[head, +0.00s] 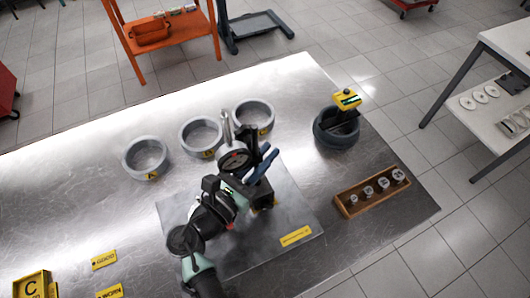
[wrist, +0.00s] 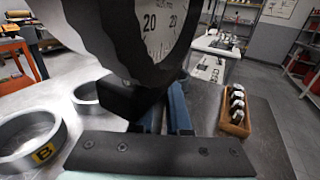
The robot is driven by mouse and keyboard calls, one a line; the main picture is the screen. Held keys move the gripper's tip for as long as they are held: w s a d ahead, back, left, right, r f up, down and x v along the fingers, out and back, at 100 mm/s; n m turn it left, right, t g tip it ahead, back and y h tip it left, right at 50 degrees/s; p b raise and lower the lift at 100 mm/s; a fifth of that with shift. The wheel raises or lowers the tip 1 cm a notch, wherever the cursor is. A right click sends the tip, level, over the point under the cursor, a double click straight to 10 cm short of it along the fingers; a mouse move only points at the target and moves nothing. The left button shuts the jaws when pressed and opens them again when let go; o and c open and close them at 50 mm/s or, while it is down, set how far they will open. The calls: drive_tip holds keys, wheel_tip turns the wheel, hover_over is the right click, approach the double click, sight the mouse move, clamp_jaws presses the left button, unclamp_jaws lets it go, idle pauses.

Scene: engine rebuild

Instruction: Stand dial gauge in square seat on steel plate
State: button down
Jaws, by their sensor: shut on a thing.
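The dial gauge (head: 235,158), with a round face in a dark rim, is above the steel plate (head: 290,215) in the head view. My gripper (head: 262,166), with blue fingers, is shut on it. In the wrist view the gauge's large white dial (wrist: 160,38) fills the upper middle, and the blue fingers stand below it. A small dark block (head: 263,203) with a brownish face shows on the plate beside my arm. My arm and the gauge cover much of the plate, so I cannot make out the square seat or the gauge's foot clearly.
Grey rings A (head: 145,157), B (head: 201,137) and another (head: 254,117) stand behind the plate. A dark ring (head: 336,130) with a yellow-topped item is at right. A wooden tray (head: 347,207) holds several metal parts. Yellow labels (head: 104,259) and a yellow bin (head: 35,285) lie front left.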

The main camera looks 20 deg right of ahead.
drive_tip(key=shift+f, duration=0.2)
idle(0.6)
drive_tip(key=c, duration=0.8)
unclamp_jaws()
drive_tip(key=b+v, duration=0.2)
drive_tip(key=v, duration=1.1)
